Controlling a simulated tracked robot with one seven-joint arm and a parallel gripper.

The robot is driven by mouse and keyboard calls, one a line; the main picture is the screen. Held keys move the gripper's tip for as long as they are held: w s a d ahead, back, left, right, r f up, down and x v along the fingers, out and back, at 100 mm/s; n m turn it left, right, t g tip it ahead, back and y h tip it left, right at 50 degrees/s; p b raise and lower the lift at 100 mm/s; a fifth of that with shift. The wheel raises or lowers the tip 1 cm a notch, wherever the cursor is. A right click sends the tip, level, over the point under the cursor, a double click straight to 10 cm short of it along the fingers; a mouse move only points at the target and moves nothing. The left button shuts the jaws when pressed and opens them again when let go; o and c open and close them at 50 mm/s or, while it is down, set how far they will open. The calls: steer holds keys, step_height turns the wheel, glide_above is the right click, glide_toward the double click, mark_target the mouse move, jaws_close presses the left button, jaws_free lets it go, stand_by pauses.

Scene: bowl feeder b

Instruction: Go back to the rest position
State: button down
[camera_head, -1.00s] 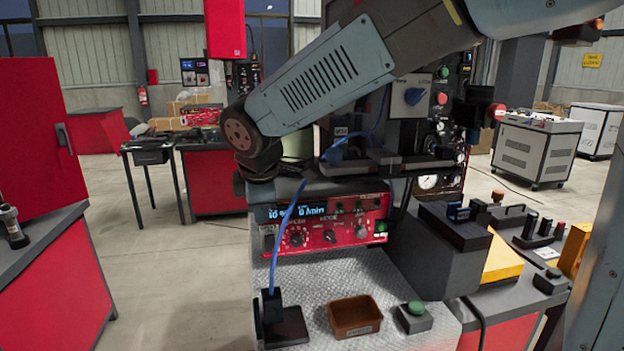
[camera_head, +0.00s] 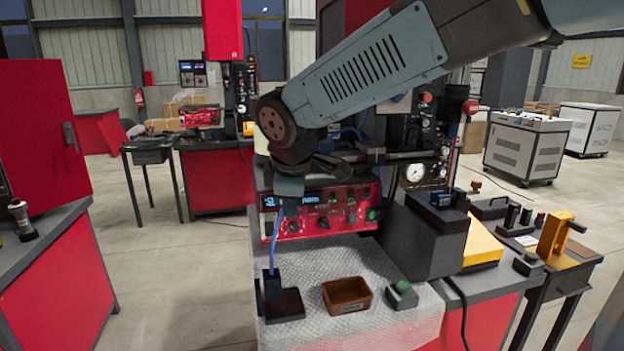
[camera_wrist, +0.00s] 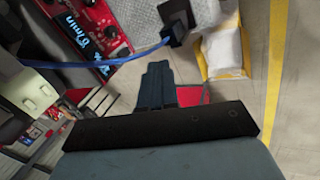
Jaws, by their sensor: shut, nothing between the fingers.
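My gripper shows in the wrist view (camera_wrist: 158,85) with its fingers together and nothing between them. In the head view my arm reaches in from the upper right, and its wrist end (camera_head: 290,186) is in front of the red control panel (camera_head: 325,212). The fingertips are hard to make out there. A blue cable (camera_head: 274,245) runs down from near the wrist to a black block on the bench; it also shows in the wrist view (camera_wrist: 100,63).
A black box and yellow parts (camera_head: 481,246) stand to the right. Red cabinets (camera_head: 58,265) are at the left, with open floor between.

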steer(key=s+d+r+m, duration=0.1)
steer(key=s+d+m, duration=0.1)
steer(key=d+m, duration=0.5)
steer(key=s+d+r+m, duration=0.1)
steer(key=s+d+m, duration=0.15)
steer(key=d, duration=0.75)
steer(key=s+d+f+m, duration=0.1)
steer(key=s+d+m, duration=0.7)
steer(key=s+d, duration=0.1)
steer(key=shift+s+d+f+t+h, duration=0.3)
steer(key=shift+s+d+h, duration=0.1)
steer(key=shift+d, duration=0.45)
